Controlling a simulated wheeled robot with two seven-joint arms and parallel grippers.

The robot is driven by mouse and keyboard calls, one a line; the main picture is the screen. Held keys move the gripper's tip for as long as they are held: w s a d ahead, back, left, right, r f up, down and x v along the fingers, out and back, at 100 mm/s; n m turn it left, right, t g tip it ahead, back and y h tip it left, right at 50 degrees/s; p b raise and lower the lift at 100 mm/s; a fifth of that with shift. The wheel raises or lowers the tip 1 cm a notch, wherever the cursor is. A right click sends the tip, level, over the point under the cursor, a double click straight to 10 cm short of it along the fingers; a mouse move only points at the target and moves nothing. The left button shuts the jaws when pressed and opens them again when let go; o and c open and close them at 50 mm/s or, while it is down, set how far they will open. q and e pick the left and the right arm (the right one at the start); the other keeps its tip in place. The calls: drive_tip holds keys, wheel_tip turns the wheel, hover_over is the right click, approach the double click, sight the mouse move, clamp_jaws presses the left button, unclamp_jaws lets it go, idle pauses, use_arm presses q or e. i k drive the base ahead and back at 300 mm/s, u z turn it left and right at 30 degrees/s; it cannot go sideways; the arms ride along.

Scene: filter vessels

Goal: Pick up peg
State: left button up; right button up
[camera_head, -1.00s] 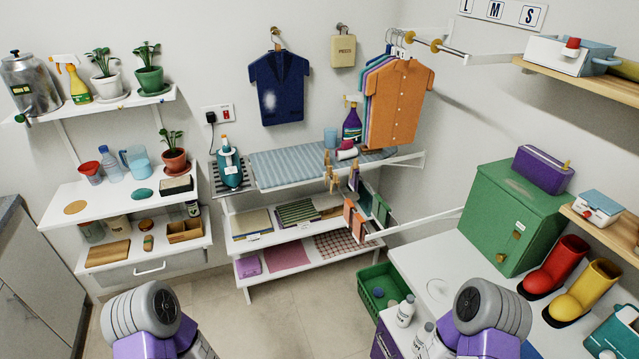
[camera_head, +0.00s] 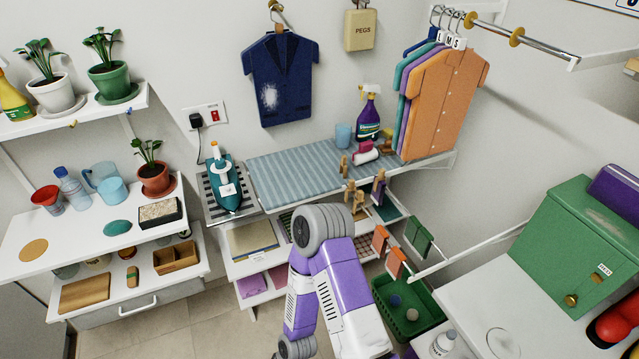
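Wooden clothes pegs are clipped along the rack by the ironing surface. One peg (camera_head: 343,166) stands upright at the front edge of the striped board. Another peg (camera_head: 349,190) hangs just below it, and a further peg (camera_head: 358,206) shows close behind my arm. A box labelled PEGS (camera_head: 360,31) is mounted on the wall; its inside is hidden. One of my purple and grey arms rises at the bottom centre and covers part of the lower shelves. Neither gripper shows, and I cannot tell which arm this is.
A blue iron (camera_head: 226,188) stands left of the striped ironing board (camera_head: 290,166). Coloured shirts (camera_head: 445,105) hang at right. A green crate (camera_head: 408,325) is on the floor; a green cabinet (camera_head: 575,245) stands on the right counter. Floor shows at lower left.

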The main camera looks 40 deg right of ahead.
sight(361, 198)
drive_tip(key=z, duration=0.5)
drive_tip(key=i, duration=1.05)
drive_tip(key=z, duration=0.75)
